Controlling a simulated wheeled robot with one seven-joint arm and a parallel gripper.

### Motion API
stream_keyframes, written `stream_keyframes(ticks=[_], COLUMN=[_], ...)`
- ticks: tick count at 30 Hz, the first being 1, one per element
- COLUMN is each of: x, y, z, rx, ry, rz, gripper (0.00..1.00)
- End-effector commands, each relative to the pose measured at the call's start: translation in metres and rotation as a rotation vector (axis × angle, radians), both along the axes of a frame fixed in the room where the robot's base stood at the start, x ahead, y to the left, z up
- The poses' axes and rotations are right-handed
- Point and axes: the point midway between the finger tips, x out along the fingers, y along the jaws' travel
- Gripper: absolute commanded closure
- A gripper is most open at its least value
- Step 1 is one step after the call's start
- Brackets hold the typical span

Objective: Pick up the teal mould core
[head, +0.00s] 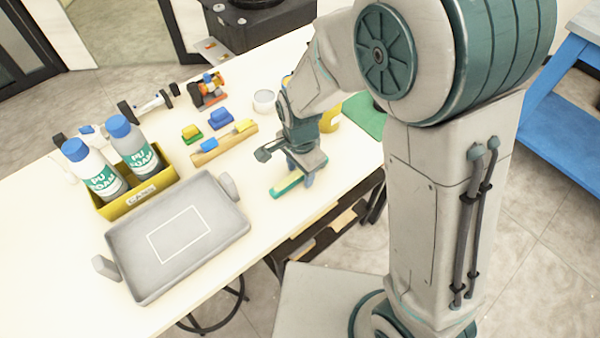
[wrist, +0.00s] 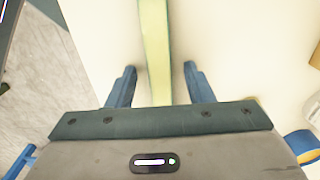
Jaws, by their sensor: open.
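The teal mould core (head: 287,184) is a slim bar lying on the white table, close to its front edge in the head view. In the wrist view the bar (wrist: 155,45) looks pale green and runs lengthwise between my two blue fingers. My gripper (head: 300,174) is over the bar's right part, which it partly hides in the head view. In the wrist view my gripper (wrist: 159,84) is open, with a gap on each side of the bar. I cannot tell how far the fingertips are above the table.
A grey tray (head: 123,272) with a white outlined rectangle lies left. Behind it, a yellow crate (head: 150,200) holds two PU foam bottles. A wooden rail (head: 210,153) with coloured blocks, a white cup (head: 264,98) and a yellow object (head: 331,119) stand near my arm.

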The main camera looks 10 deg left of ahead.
Motion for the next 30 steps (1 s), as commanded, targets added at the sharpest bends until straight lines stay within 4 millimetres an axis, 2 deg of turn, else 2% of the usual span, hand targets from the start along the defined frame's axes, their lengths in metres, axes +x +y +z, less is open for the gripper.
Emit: stream_keyframes(ticks=[3,8,20,26,30], x=[0.0,0.0,0.0,0.001,0.002], y=[0.0,0.0,0.0,0.001,-0.001], z=[0.0,0.0,0.004,0.021,0.045], rx=[0.0,0.0,0.001,0.003,0.004], ry=[0.0,0.0,-0.001,-0.004,-0.005], rz=[0.0,0.0,0.0,0.0,-0.001], gripper=[0.55,1.0,1.0,1.0,1.0])
